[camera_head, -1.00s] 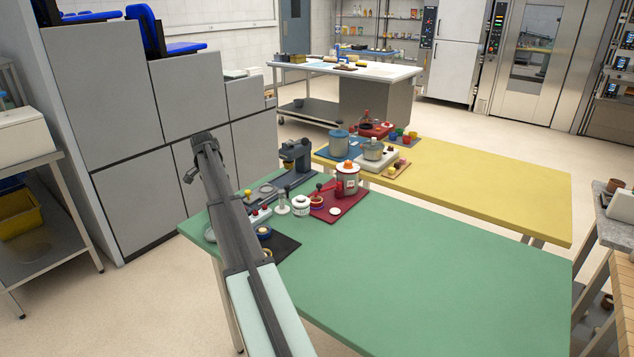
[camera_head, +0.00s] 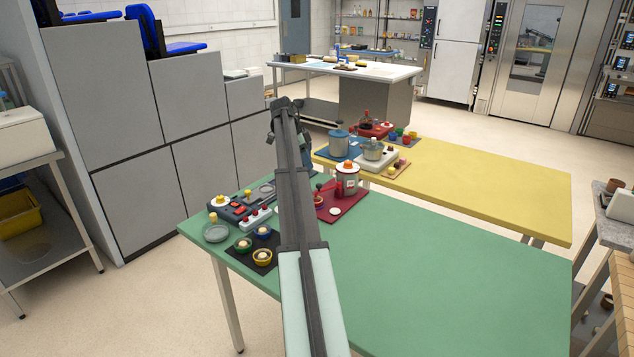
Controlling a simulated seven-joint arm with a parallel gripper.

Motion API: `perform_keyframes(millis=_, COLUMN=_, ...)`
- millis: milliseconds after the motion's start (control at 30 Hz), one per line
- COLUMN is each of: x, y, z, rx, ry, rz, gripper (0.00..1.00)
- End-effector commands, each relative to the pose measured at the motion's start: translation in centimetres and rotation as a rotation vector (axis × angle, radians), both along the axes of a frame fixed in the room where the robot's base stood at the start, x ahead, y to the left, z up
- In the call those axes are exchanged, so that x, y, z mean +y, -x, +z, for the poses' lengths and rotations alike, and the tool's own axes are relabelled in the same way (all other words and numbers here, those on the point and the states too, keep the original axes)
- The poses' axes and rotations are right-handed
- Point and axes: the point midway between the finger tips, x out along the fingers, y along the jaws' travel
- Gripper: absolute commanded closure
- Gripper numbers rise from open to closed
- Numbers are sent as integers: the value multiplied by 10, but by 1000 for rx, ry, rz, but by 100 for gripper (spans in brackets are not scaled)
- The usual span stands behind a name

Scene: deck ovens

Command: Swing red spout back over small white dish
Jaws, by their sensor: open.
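The red spout (camera_head: 325,187) shows as a small red piece at the left of a white canister with an orange top (camera_head: 347,179). Both are on the dark red mat (camera_head: 325,215) on the green table. A small white dish (camera_head: 334,211) lies at the front of this mat, apart from the canister; the spout does not appear to be over it. My gripper (camera_head: 282,104) is at the far end of my dark arm, left of the canister and apart from it. It is open, but its fingers are hard to make out. My arm hides the mat's left side.
Left of my arm are a dark control board (camera_head: 240,207), a grey-green dish (camera_head: 216,233) and a black mat with several small bowls (camera_head: 263,256). A blue-grey machine (camera_head: 307,157) is partly hidden behind my arm. The green table's right side (camera_head: 460,275) is clear.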

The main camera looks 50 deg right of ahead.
Motion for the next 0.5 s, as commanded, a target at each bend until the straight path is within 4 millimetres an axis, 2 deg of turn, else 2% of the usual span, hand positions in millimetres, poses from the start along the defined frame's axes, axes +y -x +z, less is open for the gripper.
perform_keyframes(millis=200, x=-11, y=12, z=-38, rx=0, ry=-2, rz=1, gripper=51)
perform_keyframes(millis=500, x=-22, y=23, z=-78, rx=0, ry=-1, rz=2, gripper=51)
